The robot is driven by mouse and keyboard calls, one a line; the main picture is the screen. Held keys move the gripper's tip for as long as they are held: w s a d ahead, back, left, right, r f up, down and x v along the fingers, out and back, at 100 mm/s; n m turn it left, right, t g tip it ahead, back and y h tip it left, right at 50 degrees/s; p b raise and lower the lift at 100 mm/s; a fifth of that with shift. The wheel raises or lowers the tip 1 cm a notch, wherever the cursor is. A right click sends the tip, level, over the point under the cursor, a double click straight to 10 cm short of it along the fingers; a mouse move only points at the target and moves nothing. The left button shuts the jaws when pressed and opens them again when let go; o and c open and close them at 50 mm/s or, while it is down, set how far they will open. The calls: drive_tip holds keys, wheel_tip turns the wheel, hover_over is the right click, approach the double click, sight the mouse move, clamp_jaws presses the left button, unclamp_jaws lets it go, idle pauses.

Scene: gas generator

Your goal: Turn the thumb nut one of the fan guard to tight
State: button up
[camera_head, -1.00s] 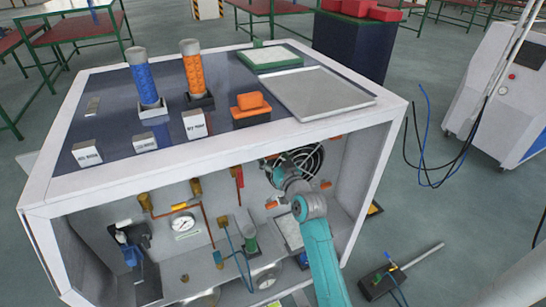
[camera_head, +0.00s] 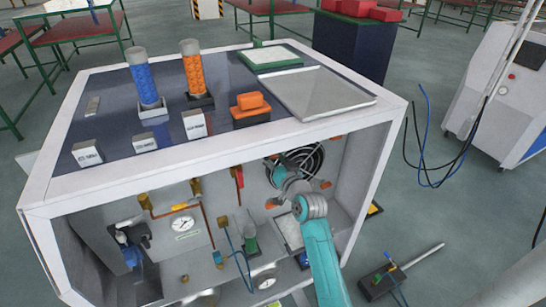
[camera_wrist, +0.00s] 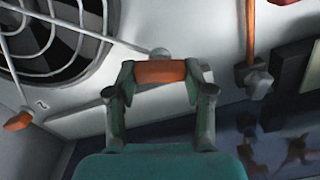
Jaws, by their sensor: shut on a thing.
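My gripper (camera_wrist: 160,73) is shut on an orange thumb nut (camera_wrist: 160,71) at the corner of the fan guard (camera_wrist: 75,40) in the wrist view. The fingers pinch the nut at its two ends, and it lies level across them. A grey round end of a guard wire shows just beyond it. Another orange thumb nut (camera_wrist: 18,121), beside a mark "2", sits at the left, apart from my gripper. In the head view, my arm reaches into the open white cabinet to the fan guard (camera_head: 305,160); it hides part of the guard and the held nut is hard to make out.
Two more orange nuts show below the guard, at right (camera_head: 325,184) and left (camera_head: 271,204). A red-handled valve (camera_head: 238,176) and copper pipes stand left of the fan. The cabinet's top edge (camera_head: 250,152) overhangs the arm. A copper pipe (camera_wrist: 250,35) is near my gripper.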

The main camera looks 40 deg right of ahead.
drive_tip(key=m, duration=0.7)
drive_tip(key=shift+d+f, duration=0.15)
drive_tip(key=m, duration=0.6)
drive_tip(key=shift+f+m, duration=0.15)
drive_tip(key=shift+m, duration=0.25)
drive_tip(key=o, duration=1.2)
drive_tip(key=shift+c, duration=0.2)
drive_tip(key=shift+s, duration=0.1)
drive_tip(key=v, duration=1.2)
